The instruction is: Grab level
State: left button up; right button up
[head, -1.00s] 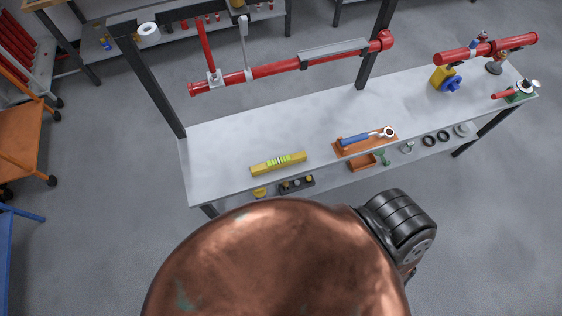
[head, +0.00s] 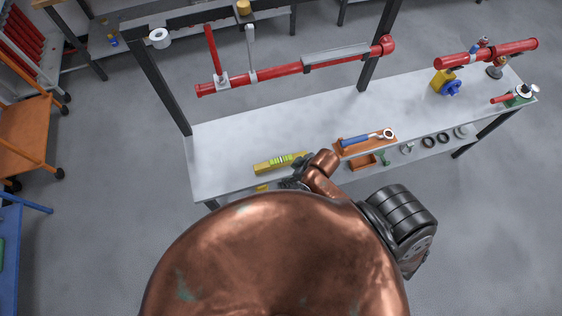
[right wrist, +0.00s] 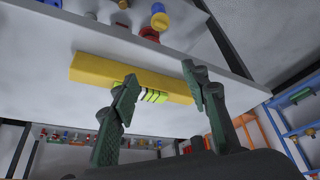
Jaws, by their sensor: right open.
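The level is a yellow bar with a bright green vial section; it lies flat near the front edge of the workbench in the head view (head: 268,165). In the right wrist view the level (right wrist: 95,69) runs slantwise across the upper middle. My right gripper (head: 297,178) is at the bench's front edge, by the level's right end in the head view. In the right wrist view the open fingers of my right gripper (right wrist: 160,78) appear on either side of the green vial, nothing held between them. Whether they touch the level I cannot tell. My left gripper is not in view.
Right of the level, an orange tray (head: 350,151) holds a blue-handled wrench (head: 366,138). Black rings (head: 436,139) and a yellow-and-blue valve part (head: 446,83) are farther right. A red pipe (head: 290,69) spans above the bench's back. The bench top behind the level is clear.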

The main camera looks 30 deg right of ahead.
jog(key=w+a+n+y, duration=0.2)
jog(key=w+a+n, duration=0.2)
jog(key=a, duration=0.1)
jog(key=n+g, duration=0.3)
jog(key=n, duration=0.3)
send_over(281, 160)
jog(key=s+d, duration=0.1)
jog(key=d, duration=0.1)
jog(key=shift+d+r, duration=0.15)
jog(key=shift+r, duration=0.25)
jog(key=shift+d+f+g, duration=0.15)
jog(key=shift+g, duration=0.15)
jog(key=p+x, duration=0.1)
jog(key=x, duration=0.6)
jog(key=shift+w+f, duration=0.15)
jog(key=shift+c, duration=0.4)
grip_shut()
